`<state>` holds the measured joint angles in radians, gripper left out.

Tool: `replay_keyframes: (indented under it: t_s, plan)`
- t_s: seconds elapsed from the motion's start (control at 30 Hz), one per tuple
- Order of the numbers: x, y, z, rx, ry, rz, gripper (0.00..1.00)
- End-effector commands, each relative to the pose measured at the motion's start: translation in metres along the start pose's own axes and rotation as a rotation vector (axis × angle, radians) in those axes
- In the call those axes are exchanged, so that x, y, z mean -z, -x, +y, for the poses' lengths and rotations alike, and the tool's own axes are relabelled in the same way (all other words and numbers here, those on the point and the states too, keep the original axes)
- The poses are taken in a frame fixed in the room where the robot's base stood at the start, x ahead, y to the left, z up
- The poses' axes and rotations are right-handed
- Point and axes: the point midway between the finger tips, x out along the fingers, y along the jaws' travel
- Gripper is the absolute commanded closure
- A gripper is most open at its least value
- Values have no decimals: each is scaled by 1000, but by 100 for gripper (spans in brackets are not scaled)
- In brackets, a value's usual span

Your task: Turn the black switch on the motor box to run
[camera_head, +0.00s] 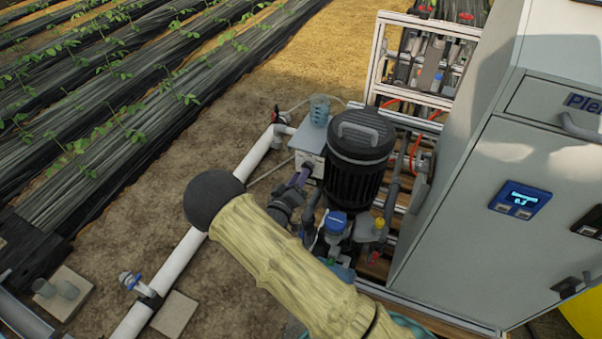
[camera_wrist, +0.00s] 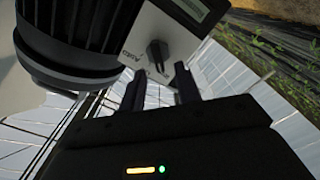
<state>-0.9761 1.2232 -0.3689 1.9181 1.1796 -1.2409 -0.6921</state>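The black switch (camera_wrist: 157,54) is a small knob on the white face of the motor box (camera_wrist: 178,22) in the wrist view. Lettering that looks like "Auto" stands left of the knob; the other marks are too small to read. My gripper (camera_wrist: 159,70) is open, with its two dark fingers apart and nothing between them. The knob shows beyond the fingertips, between them in the picture; I see no clear contact. In the head view the motor box (camera_head: 309,158) sits left of the black motor, and my gripper (camera_head: 300,178) is at its front. The switch is hidden there.
The ribbed black motor (camera_head: 358,150) stands right beside the box. A blue cup (camera_head: 319,108) stands on the grey plate above the box. A grey cabinet (camera_head: 490,210) blocks the right side. A white pipe (camera_head: 190,245) runs along the left, with open soil beyond.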

Motion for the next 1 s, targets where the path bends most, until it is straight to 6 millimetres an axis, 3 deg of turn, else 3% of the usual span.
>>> replay_keyframes:
  t_s: [0.6,0.8,1.0]
  plan:
    - [0,124,0,4,2,2,67]
    - [0,146,0,2,1,0,67]
    - [0,148,0,1,1,0,67]
